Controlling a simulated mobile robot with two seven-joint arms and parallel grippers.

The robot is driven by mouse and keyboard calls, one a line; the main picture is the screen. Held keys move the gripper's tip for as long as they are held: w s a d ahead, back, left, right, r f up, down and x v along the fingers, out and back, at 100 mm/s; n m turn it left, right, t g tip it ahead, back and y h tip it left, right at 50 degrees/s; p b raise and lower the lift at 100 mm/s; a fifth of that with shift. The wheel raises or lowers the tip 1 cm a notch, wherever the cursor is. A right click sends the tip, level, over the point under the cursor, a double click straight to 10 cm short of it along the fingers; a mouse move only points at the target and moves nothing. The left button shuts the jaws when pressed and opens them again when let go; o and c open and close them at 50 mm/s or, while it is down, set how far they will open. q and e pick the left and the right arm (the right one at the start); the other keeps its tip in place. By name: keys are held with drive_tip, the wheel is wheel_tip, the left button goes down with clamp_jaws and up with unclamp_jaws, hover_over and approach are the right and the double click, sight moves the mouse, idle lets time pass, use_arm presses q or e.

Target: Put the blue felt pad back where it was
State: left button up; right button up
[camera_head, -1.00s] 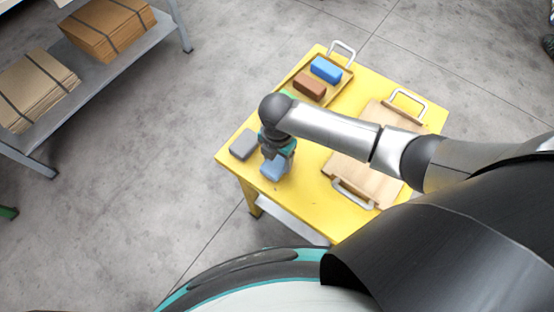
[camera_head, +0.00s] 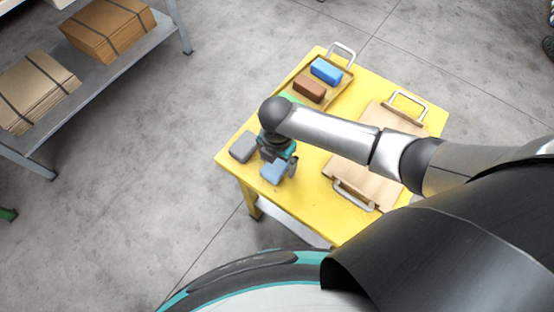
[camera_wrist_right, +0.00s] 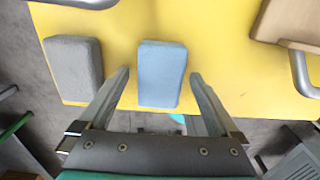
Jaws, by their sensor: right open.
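The blue felt pad (camera_head: 273,172) is a light blue block lying on the yellow table near its front-left edge. In the right wrist view the pad (camera_wrist_right: 162,74) lies between the two spread fingers, with a gap of yellow table on each side. My right gripper (camera_head: 279,163) is open just above the pad; in the wrist view its fingers (camera_wrist_right: 160,80) do not touch it. The arm hides part of the table behind the gripper. My left gripper is not in view.
A grey pad (camera_head: 243,147) lies left of the blue pad. A tray (camera_head: 349,76) at the back holds a bright blue block (camera_head: 326,70) and a brown block (camera_head: 309,88); something green shows beside them. A wooden board (camera_head: 345,172) with metal handles lies right. Yellow table (camera_head: 318,209) is clear in front.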

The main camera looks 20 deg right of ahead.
sight(277, 163)
wheel_tip(277, 163, up, 12)
drive_tip(key=p, duration=0.3)
drive_tip(key=shift+r+p, duration=0.2)
drive_tip(key=shift+p, duration=0.2)
idle(1.0)
